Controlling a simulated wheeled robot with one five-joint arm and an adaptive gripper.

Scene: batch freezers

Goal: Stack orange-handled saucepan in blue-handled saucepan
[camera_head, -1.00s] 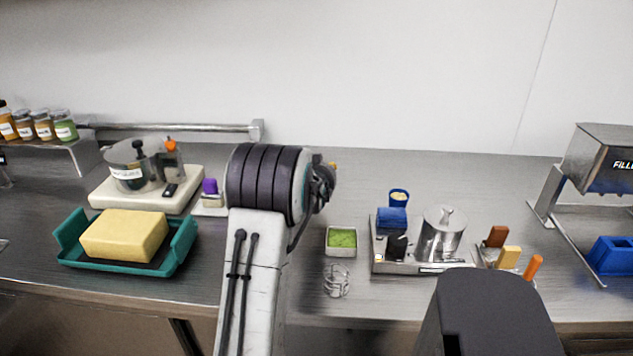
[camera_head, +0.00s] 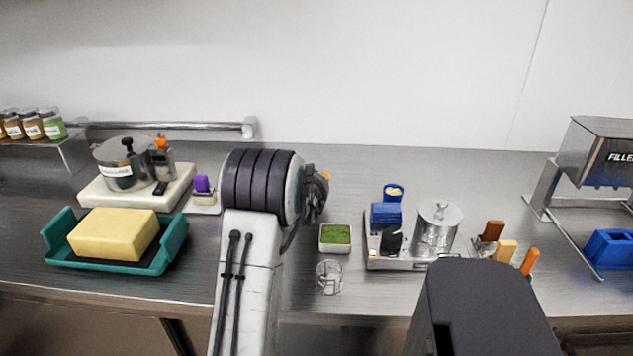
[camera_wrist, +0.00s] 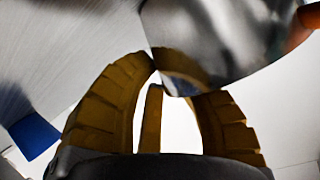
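In the wrist view, a shiny steel pan (camera_wrist: 225,40) fills the upper right, with a blurred orange part (camera_wrist: 302,28) at its right edge. I take it to be the orange-handled saucepan. My gripper (camera_wrist: 157,62) has yellow-brown fingers bowed together, with their tips at the pan's lower left edge. The fingers look closed on this thin edge, and the pan hides part of the right finger. In the head view, my arm hides the pan and most of my gripper; only a small yellow bit (camera_head: 325,176) shows. I cannot identify the blue-handled saucepan.
A blue patch (camera_wrist: 35,135) lies at the wrist view's left. The head view shows a teal tray (camera_head: 180,240) with a yellow block, a lidded steel pot (camera_head: 120,172), a green-filled dish (camera_head: 335,238), a steel canister (camera_head: 437,228) and a filler machine (camera_head: 600,155).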

